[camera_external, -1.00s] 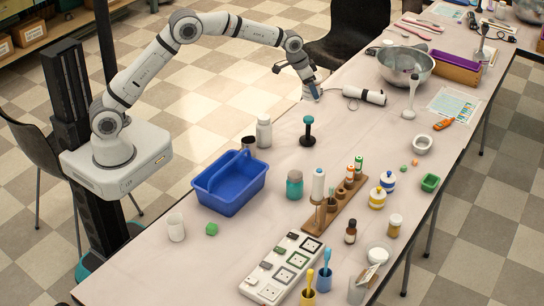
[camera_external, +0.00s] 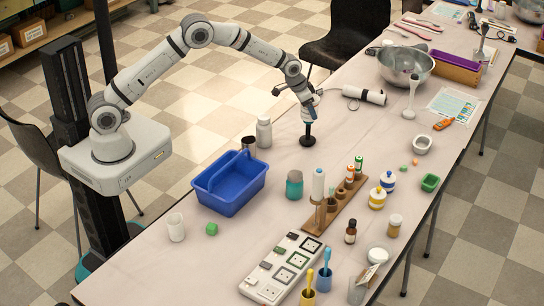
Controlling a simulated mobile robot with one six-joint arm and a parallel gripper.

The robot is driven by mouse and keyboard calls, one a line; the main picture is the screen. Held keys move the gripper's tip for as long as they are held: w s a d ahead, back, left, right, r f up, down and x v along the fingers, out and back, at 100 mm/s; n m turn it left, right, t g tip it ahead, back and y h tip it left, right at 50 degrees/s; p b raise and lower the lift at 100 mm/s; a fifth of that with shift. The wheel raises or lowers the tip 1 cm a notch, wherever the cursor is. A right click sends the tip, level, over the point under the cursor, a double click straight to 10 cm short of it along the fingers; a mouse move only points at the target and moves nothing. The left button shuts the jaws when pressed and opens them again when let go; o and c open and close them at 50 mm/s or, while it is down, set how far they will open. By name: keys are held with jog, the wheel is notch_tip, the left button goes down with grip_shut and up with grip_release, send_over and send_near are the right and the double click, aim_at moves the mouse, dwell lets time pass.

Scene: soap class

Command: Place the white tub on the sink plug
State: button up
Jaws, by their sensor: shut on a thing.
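My gripper (camera_external: 307,113) points down at the middle of the table, shut around the top of a dark upright piece with a round black foot (camera_external: 307,140). Its fingers hide the knob, and the foot appears to rest on the table. I cannot tell whether this piece is the sink plug. A small, low, round white tub (camera_external: 378,255) stands near the front right edge, apart from my gripper. I cannot tell for certain that it is the task's tub.
A white hand tool (camera_external: 364,95) and a steel bowl (camera_external: 406,66) lie behind. A wooden rack (camera_external: 342,208) and jars crowd the front right.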

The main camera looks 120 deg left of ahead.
jog(key=shift+f, duration=0.2)
jog(key=o, duration=1)
jog(key=shift+o, duration=0.2)
jog(key=shift+r, duration=0.1)
jog(key=b+v, duration=0.2)
jog(key=v, duration=1)
jog(key=w+d+r+m+h, duration=0.1)
jog(key=d+r+m, duration=0.15)
jog(key=d, duration=0.85)
jog(key=w+d+r+m, duration=0.15)
jog(key=d+r, duration=0.25)
jog(key=d, duration=0.6)
jog(key=w+d+r+m+h, duration=0.15)
jog(key=d+r, duration=0.25)
jog(key=d, duration=0.7)
jog(key=s+d+f+m, duration=0.1)
jog(key=s+d+m, duration=0.1)
jog(key=s+d, duration=0.7)
jog(key=s+d+f+m+h, duration=0.1)
jog(key=s+d+m, duration=0.1)
jog(key=s+d, duration=0.8)
jog(key=d, duration=0.5)
jog(key=shift+d+f+m, duration=0.2)
jog(key=shift+m, duration=0.15)
